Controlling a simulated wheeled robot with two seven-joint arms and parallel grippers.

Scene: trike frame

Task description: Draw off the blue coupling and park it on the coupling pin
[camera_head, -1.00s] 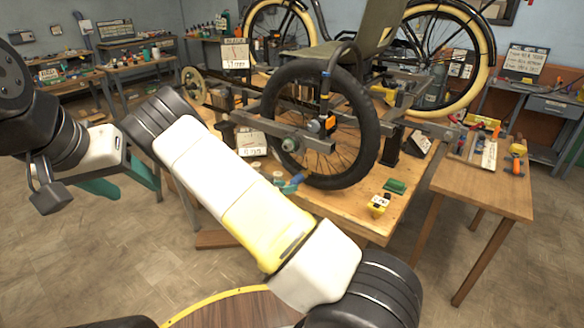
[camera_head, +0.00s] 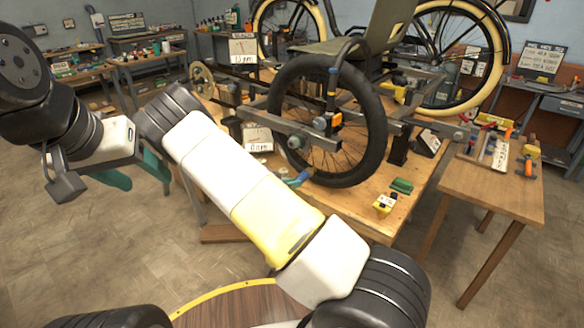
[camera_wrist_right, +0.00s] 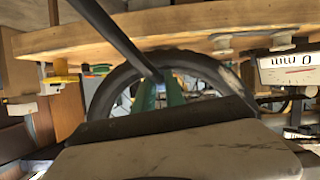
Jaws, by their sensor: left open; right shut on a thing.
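My right gripper's teal fingertips (camera_head: 291,183) show just past my forearm, low in front of the wheel. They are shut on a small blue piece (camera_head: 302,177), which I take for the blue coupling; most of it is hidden. In the right wrist view the green fingers (camera_wrist_right: 160,92) point at the wheel, and the piece between them is unclear. My left gripper (camera_head: 132,174) is open and empty at the left, away from the table. Two pale pegs (camera_wrist_right: 222,43) (camera_wrist_right: 282,40) stand near the table edge in the wrist view; I cannot tell which is the coupling pin.
The trike's black wheel (camera_head: 372,120) stands over the wooden table (camera_head: 350,222). A side table (camera_head: 495,190) stands right. The floor left is free.

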